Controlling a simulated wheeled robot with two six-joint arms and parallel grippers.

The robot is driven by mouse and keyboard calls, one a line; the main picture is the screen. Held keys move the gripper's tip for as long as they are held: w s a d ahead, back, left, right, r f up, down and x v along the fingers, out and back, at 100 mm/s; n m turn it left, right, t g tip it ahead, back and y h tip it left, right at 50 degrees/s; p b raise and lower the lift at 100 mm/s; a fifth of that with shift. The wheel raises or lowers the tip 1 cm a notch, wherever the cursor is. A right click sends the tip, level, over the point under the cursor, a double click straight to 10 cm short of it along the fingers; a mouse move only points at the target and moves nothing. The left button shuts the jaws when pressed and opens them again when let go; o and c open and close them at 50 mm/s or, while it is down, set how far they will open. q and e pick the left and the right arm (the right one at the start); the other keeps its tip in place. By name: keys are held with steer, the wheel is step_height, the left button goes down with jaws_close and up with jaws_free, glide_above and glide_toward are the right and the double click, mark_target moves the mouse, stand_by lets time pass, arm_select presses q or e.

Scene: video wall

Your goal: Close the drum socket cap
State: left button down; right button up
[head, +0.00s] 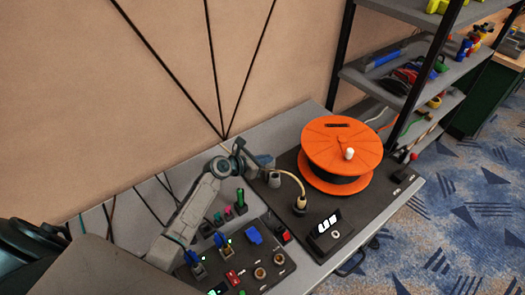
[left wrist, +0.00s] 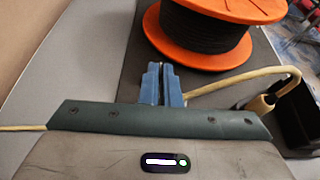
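The orange cable drum (head: 335,140) stands on a dark base plate at the right of the bench, with a white knob on top. Its orange rim and black core also show at the top of the left wrist view (left wrist: 205,35). My left gripper (head: 268,161) is left of the drum and apart from it. Its blue fingers (left wrist: 161,85) are together with only a thin slit, and I see nothing clearly held. A beige cable (head: 294,176) passes by the gripper to a plug (head: 300,203) on the base plate. I cannot make out the socket cap clearly. My right gripper is out of view.
A dark box with white marks (head: 326,229) sits in front of the drum. A grey cylinder (head: 274,180) stands near my left gripper. A panel with switches and connectors (head: 235,270) is at the front. Shelves (head: 400,85) stand behind the drum; the wall is close at left.

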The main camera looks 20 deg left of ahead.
arm_select(q)
steer(key=shift+s+d+f+m+t+y+p, duration=0.1)
steer(key=shift+s+d+m+t+y+p, duration=0.2)
steer(key=shift+d+m+p, duration=0.2)
steer(key=shift+s+d+m+t+y+p, duration=0.2)
steer(key=shift+d+m+y+p, duration=0.15)
steer(key=shift+m+p, duration=0.15)
steer(key=c, duration=1.6)
jaws_free()
steer(key=shift+c, duration=0.2)
steer(key=b+v, duration=0.1)
steer(key=v, duration=1)
